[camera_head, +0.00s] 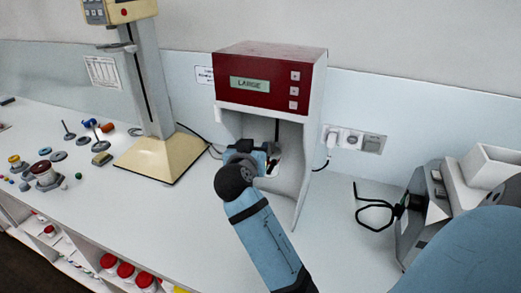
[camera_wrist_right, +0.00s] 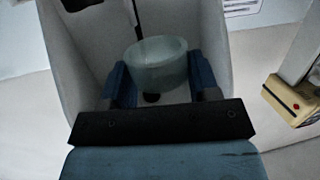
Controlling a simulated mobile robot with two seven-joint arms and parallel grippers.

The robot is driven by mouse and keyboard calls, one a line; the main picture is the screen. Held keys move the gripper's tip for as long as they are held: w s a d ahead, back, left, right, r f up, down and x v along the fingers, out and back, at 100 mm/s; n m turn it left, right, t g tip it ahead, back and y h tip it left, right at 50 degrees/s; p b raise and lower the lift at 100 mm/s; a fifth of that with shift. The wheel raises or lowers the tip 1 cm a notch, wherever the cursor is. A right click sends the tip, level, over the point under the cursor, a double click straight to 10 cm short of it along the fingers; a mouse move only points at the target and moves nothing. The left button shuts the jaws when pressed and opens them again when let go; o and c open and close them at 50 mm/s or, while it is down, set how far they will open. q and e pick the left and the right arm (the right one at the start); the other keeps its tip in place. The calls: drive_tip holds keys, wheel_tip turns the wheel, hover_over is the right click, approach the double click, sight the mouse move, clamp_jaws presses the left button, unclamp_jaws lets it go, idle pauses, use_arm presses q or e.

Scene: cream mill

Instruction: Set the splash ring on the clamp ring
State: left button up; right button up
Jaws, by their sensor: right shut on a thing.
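The splash ring (camera_wrist_right: 158,66) is a pale, translucent, round band. In the right wrist view it sits between the two blue fingers of my right gripper (camera_wrist_right: 160,84), which is shut on it. In the head view my right gripper (camera_head: 262,155) reaches into the open front bay of the red-topped mill (camera_head: 270,78). The ring is mostly hidden there behind the gripper. A dark vertical shaft stands above the ring in the wrist view. I cannot make out the clamp ring; the gripper and splash ring cover the middle of the bay. My left gripper is not in view.
The bay's side walls (camera_head: 294,165) stand close on both sides of my gripper. A cream stand with a column (camera_head: 150,90) is to the left, with several small parts beyond it. A grey machine (camera_head: 423,215) stands at the right. The counter in front is clear.

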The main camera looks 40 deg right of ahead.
drive_tip(key=d, duration=0.1)
drive_tip(key=d+r+m+g+h, duration=0.1)
drive_tip(key=d+m+g+h, duration=0.1)
drive_tip(key=shift+s+r, duration=0.15)
drive_tip(key=shift+s, duration=0.15)
drive_tip(key=x, duration=0.2)
drive_tip(key=p+x, duration=0.1)
drive_tip(key=x, duration=0.1)
drive_tip(key=shift+r, duration=0.25)
drive_tip(key=shift+x, duration=0.85)
drive_tip(key=shift+r, duration=0.1)
drive_tip(key=shift+a, duration=0.1)
drive_tip(key=shift+f+b, duration=1.55)
drive_tip(key=shift+f, duration=0.1)
